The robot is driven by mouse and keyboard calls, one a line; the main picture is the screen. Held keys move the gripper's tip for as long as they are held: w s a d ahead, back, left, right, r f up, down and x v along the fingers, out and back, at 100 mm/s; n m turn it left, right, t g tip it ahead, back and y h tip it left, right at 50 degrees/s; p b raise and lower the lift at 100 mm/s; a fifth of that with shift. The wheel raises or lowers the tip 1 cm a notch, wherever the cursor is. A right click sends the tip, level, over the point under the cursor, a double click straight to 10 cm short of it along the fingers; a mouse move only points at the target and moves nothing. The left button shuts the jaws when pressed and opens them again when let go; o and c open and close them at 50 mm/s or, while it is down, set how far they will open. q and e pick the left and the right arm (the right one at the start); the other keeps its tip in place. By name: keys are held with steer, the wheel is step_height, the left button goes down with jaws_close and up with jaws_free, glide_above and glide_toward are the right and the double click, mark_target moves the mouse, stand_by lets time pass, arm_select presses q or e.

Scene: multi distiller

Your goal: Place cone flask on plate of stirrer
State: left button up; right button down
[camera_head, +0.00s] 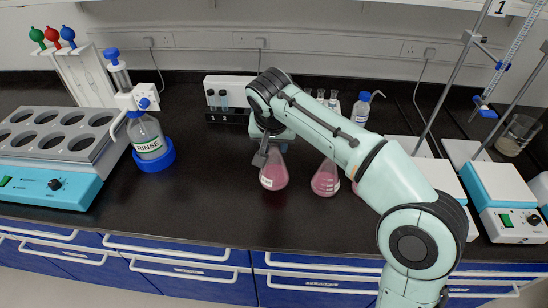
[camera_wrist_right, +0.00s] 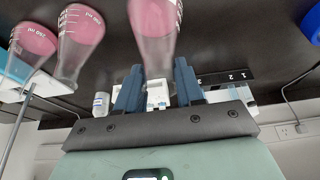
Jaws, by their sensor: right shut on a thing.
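My right gripper (camera_head: 268,154) is shut on the neck of a cone flask (camera_head: 273,173) with pink liquid. In the right wrist view the flask (camera_wrist_right: 158,40) stands between the two blue fingers (camera_wrist_right: 157,88). I cannot tell whether its base touches the bench. A second pink cone flask (camera_head: 326,180) stands just to its right, and a third is mostly hidden behind my right arm. A stirrer (camera_head: 510,222) with a white plate (camera_head: 500,184) and teal front is at the far right. Another white plate (camera_head: 440,177) is partly hidden behind my arm. My left gripper is not in view.
A tube rack (camera_head: 228,92) stands behind the gripper. Metal stands (camera_head: 452,75) rise by the stirrers. The black bench (camera_head: 215,205) is clear in front.

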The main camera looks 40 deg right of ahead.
mark_target(274, 156)
steer(key=shift+f+b, duration=0.5)
steer(key=shift+f, duration=1.6)
steer(key=c, duration=0.7)
jaws_free()
